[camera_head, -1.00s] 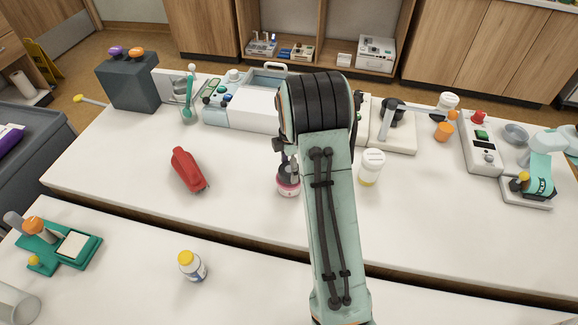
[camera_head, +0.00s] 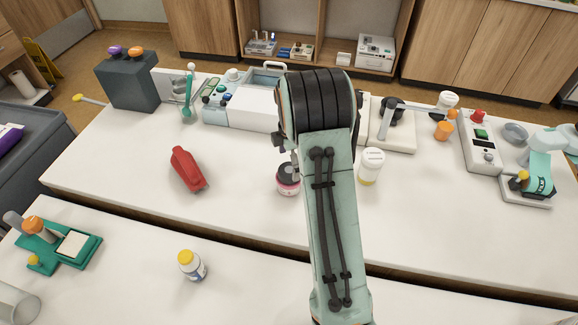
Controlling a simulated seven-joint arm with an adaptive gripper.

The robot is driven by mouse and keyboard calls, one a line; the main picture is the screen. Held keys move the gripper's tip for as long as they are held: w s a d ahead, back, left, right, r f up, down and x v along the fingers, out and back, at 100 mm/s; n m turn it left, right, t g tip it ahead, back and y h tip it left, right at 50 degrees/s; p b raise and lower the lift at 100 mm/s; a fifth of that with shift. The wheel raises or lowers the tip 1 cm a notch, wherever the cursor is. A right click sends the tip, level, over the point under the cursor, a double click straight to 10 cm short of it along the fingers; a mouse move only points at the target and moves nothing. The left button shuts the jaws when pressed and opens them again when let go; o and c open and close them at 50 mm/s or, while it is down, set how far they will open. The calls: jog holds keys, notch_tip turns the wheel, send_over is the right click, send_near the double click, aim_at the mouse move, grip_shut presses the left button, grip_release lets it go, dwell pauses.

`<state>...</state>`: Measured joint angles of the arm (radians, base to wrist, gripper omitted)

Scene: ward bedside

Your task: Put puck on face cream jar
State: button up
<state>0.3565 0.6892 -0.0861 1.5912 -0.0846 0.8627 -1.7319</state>
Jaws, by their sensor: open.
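A small round jar (camera_head: 288,187), pink and white, stands on the white table just left of my arm; it looks like the face cream jar. Something dark shows on its top (camera_head: 287,174); it may be the puck, but it is too small to tell. My gripper (camera_head: 295,165) is mostly hidden behind my own arm. Only a grey part of it shows, just above the jar's right side. The gripper is open, and I cannot tell whether it touches the jar or the dark top.
A white bottle (camera_head: 370,167) stands close on the right of my arm. A red object (camera_head: 188,168) lies to the left. A yellow-capped bottle (camera_head: 193,266) stands on the nearer table. Devices line the back edge. The table between the red object and the jar is clear.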

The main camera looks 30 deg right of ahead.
aim_at(289, 170)
notch_tip(289, 170, up, 10)
jog(key=r, duration=0.1)
jog(key=s+a+r+m, duration=0.5)
jog(key=s+a+m, duration=0.1)
jog(key=s+a, duration=0.45)
jog(key=s+a+f+m, duration=0.1)
jog(key=s+a+m, duration=0.3)
jog(key=s, duration=0.4)
jog(key=s+a+f+m, duration=0.2)
jog(key=s+a+m, duration=0.2)
jog(key=s, duration=0.4)
jog(key=shift+s+f+m+y, duration=0.25)
jog(key=shift+m+y, duration=0.05)
jog(key=shift+y, duration=0.1)
